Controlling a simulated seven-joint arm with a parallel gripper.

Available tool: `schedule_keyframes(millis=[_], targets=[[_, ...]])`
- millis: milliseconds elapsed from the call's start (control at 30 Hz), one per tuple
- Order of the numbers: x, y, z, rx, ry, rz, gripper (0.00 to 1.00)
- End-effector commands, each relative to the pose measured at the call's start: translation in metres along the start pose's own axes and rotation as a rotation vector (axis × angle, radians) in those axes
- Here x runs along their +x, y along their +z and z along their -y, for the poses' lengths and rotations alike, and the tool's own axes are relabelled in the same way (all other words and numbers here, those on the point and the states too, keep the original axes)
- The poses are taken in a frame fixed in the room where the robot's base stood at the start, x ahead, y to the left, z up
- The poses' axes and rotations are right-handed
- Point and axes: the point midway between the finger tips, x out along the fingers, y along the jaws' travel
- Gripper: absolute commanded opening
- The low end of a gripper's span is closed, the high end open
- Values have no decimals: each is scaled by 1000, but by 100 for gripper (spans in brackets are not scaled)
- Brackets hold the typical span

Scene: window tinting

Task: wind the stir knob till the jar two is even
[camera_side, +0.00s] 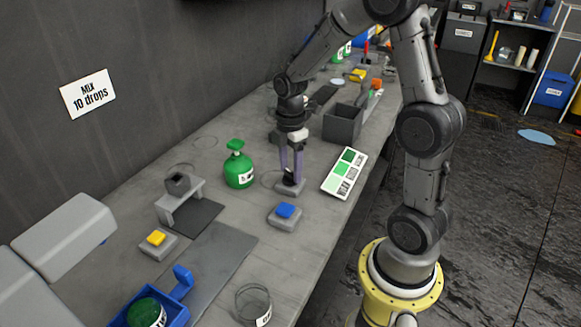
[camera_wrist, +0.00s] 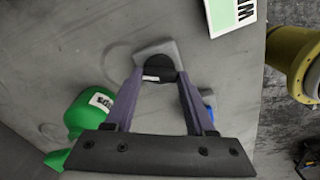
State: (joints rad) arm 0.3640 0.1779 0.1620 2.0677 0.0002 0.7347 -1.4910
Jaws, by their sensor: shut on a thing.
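My gripper (camera_side: 291,173) points down over the bench and is shut on a black knob (camera_side: 289,180). The knob sits on a small grey base (camera_side: 290,189); I take it for the stir knob. In the wrist view the purple fingers of my gripper (camera_wrist: 157,84) reach either side of the dark knob (camera_wrist: 158,66) on its grey base (camera_wrist: 176,52). A round jar with green contents (camera_side: 146,312) sits in a blue holder (camera_side: 181,284) at the lower left. A clear glass jar (camera_side: 253,301) stands right of it. I cannot read which jar is two.
A green bottle (camera_side: 239,168) stands left of my gripper. A blue button (camera_side: 285,211) is just in front, and a yellow button (camera_side: 157,237) is farther left. A green shade card (camera_side: 344,173) lies to the right. A grey bin (camera_side: 342,124) stands behind it.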

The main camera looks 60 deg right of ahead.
Motion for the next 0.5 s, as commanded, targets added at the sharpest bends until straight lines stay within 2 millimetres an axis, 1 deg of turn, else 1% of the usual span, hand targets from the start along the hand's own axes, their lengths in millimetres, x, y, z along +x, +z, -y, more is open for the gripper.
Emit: schedule_keyframes(millis=[500], targets=[[-1, 0, 0, 490, 2, 0, 0]])
